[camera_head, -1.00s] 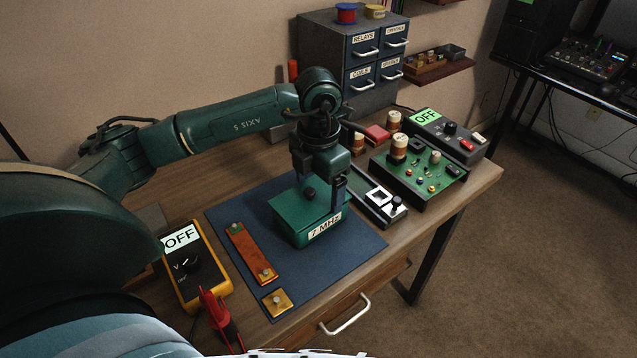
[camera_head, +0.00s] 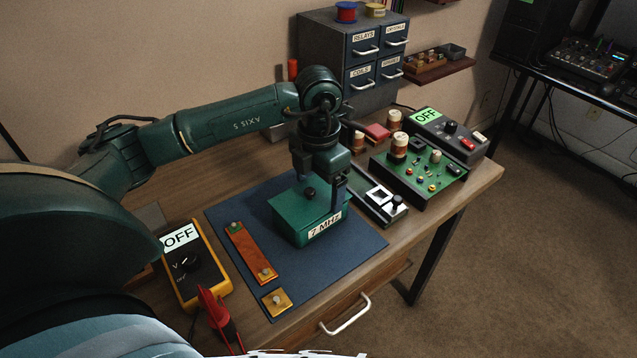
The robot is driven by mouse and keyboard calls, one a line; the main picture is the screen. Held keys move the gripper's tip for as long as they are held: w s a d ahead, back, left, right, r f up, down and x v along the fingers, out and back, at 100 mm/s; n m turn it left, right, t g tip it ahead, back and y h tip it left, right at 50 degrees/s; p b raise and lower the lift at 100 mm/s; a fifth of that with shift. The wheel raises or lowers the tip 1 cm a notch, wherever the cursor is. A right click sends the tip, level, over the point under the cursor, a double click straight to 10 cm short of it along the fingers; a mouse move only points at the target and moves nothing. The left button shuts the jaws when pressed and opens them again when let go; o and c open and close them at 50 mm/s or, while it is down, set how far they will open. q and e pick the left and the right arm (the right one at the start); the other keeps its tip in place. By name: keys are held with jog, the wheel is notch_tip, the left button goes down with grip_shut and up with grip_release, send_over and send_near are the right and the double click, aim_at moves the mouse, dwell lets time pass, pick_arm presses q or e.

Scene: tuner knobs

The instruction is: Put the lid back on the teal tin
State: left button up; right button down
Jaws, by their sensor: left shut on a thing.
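The teal tin (camera_head: 290,229), labelled "7 MHz", stands on the blue mat (camera_head: 350,252). Its teal lid (camera_head: 293,201) has a dark knob and lies over the tin's top, with little or no gap showing. I cannot tell whether it is fully seated. My left gripper (camera_head: 320,190) points down over the lid, one finger at its far side and one at its right side. It is shut on the lid. My right gripper is not in view.
On the mat's left are an orange-brown strip (camera_head: 248,250) and a brass plate (camera_head: 277,303). A yellow meter (camera_head: 207,288) with red leads stands left. A green circuit board (camera_head: 425,172) and a small slider box (camera_head: 372,192) are right. Drawers (camera_head: 330,60) stand behind.

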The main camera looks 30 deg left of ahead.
pick_arm(q)
jog(key=shift+f+b, duration=0.25)
jog(key=shift+b, duration=0.05)
dwell(0.4)
dwell(0.3)
jog(key=o, duration=0.8)
jog(key=shift+o, duration=0.2)
notch_tip(320, 180, up, 13)
